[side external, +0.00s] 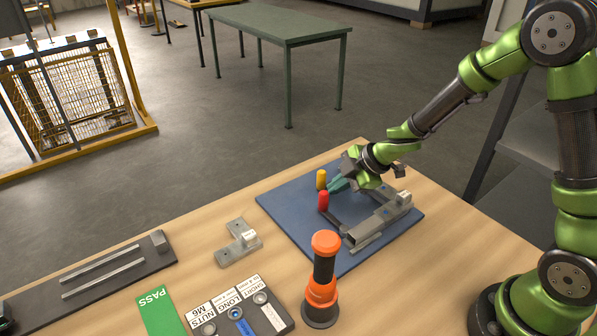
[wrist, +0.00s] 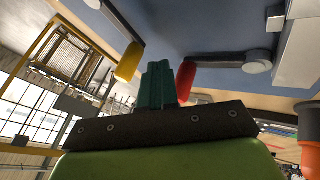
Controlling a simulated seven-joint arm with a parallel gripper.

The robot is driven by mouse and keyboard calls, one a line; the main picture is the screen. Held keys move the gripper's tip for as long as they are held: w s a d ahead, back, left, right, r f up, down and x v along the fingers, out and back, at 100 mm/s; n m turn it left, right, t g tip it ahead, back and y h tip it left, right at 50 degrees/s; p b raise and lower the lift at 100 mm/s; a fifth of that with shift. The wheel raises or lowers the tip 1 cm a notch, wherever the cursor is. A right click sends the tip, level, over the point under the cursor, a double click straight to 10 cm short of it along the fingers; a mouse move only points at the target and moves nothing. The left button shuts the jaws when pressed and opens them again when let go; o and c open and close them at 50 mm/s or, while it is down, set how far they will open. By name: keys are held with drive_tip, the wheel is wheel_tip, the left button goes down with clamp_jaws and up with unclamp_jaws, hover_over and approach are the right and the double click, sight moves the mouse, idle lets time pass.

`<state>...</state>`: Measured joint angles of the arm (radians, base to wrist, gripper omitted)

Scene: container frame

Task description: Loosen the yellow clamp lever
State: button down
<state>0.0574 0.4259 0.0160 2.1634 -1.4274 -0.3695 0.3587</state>
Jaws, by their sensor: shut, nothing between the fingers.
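The yellow clamp lever (side external: 321,179) stands at the far left part of the blue mat (side external: 285,214), with a red lever (side external: 323,201) just in front of it. In the wrist view the yellow lever (wrist: 129,62) is left of my fingers and the red lever (wrist: 186,81) is right of them, each on a dark arm. My gripper (side external: 332,186) has teal fingers, shut together and empty. In the wrist view its fingertips (wrist: 158,68) lie between the two levers. I cannot tell whether they touch either lever. The grey clamp fixture (side external: 378,220) lies on the mat, partly hidden behind my gripper.
An orange and black upright tool (side external: 323,275) stands in front of the mat. A grey bracket (side external: 238,243) lies left of it. A labelled nuts tray (side external: 240,312), a green PASS card (side external: 160,311) and a dark railed plate (side external: 90,275) occupy the table's front left.

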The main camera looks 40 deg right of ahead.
sight(319, 178)
drive_tip(key=shift+w+d, duration=0.2)
drive_tip(key=shift+w, duration=0.95)
